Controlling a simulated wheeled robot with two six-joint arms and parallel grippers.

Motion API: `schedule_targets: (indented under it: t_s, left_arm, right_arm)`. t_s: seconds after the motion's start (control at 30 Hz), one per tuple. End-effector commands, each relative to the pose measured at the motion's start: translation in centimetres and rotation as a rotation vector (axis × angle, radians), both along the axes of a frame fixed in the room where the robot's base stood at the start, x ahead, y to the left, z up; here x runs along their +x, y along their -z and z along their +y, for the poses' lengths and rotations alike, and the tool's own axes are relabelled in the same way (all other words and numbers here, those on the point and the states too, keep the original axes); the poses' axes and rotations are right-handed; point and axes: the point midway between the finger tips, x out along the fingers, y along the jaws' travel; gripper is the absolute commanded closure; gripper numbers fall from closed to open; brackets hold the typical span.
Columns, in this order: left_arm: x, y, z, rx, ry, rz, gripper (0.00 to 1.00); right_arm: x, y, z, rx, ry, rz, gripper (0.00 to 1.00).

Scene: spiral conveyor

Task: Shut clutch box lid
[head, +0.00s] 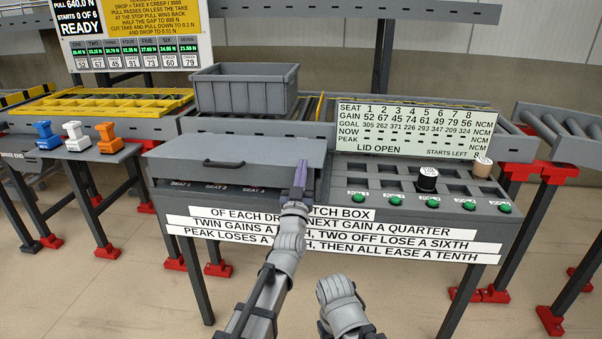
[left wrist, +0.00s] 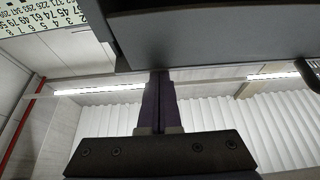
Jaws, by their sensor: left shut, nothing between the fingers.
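The clutch box (head: 345,197) is a grey bench-like box. Its grey lid (head: 270,150), with a dark handle (head: 223,163), lies over the left part, above the labels Seat 1 to Seat 3. The right part shows open compartments, and the display (head: 413,130) reads "LID OPEN". My left gripper (head: 299,172) is shut and empty at the lid's right front corner. In the left wrist view its fingertips (left wrist: 160,75) are close to a grey panel edge (left wrist: 210,40); I cannot tell if they touch. My right arm shows at the bottom, its gripper hidden.
A black spool (head: 427,179) stands among the right compartments, and a tan spool (head: 482,167) at the right end. Green buttons (head: 432,202) line the front. A grey crate (head: 243,92) stands behind the lid. Blue, white and orange pieces (head: 76,136) sit at left. Roller conveyors flank the box.

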Motion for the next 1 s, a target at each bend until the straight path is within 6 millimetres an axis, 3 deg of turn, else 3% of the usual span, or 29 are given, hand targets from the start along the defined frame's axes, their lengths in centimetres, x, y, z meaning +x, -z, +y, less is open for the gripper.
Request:
schedule_targets:
  t_s: [0.1, 0.47, 1.0]
  left_arm:
    - [-0.2, 1.7, 0.0, 0.000, 0.000, 0.001, 1.00]
    - [-0.3, 4.4, 0.0, 0.000, 0.000, 0.002, 1.00]
    - [-0.3, 2.5, 0.2, 0.001, 0.000, 0.002, 1.00]
  right_arm:
    - [0.0, 1.6, 0.0, -0.002, -0.001, -0.001, 0.53]
    - [0.1, 4.4, -0.1, -0.007, -0.002, -0.002, 0.53]
    - [0.0, 2.5, -0.1, -0.005, -0.001, -0.002, 0.53]
